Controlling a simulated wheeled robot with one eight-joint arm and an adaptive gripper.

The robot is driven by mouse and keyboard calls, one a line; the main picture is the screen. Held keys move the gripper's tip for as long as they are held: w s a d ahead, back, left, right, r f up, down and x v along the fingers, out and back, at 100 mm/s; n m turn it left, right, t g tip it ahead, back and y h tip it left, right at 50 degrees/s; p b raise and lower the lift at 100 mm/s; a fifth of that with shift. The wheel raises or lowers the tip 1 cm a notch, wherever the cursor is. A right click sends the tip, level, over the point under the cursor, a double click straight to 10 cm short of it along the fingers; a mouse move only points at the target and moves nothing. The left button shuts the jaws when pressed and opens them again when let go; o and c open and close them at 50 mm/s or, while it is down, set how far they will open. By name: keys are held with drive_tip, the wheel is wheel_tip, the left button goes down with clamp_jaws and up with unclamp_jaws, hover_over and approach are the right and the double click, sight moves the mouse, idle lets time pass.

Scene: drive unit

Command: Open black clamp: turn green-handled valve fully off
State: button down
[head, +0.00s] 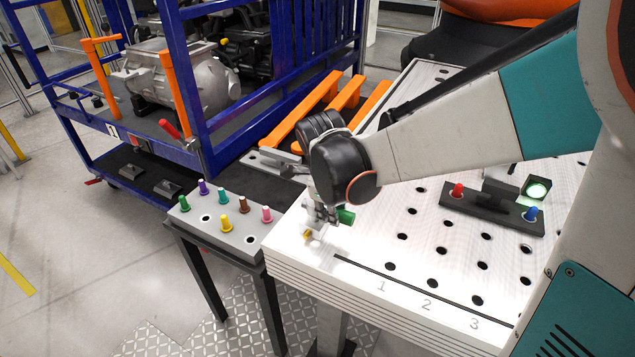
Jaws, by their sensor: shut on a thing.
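A green handle (345,217) shows near the left corner of the white perforated table (400,215). My gripper (323,212) points down over it and is shut on the green-handled valve. The jaws and my wrist hide most of the valve body, so the handle's exact angle is hard to tell. A small yellow piece (307,234) sits just in front of the gripper. A black fixture (490,208) lies on the right of the table. I cannot tell whether this is the black clamp or whether it is open.
A red peg (458,190) and a blue peg (530,214) stand on the black fixture, beside a lit lamp (537,190). A grey side stand (228,238) holds several coloured pegs. A blue cart (195,70) with orange bars stands behind. The table's front holes, numbered 1 to 3, are clear.

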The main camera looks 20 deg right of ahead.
drive_tip(key=shift+s+a, duration=0.1)
drive_tip(key=shift+a, duration=0.05)
idle(0.4)
drive_tip(key=c, duration=1.3)
unclamp_jaws()
drive_tip(key=shift+r, duration=0.1)
drive_tip(key=v, duration=1.1)
drive_tip(key=shift+s+r, duration=0.2)
drive_tip(key=shift+r, duration=0.2)
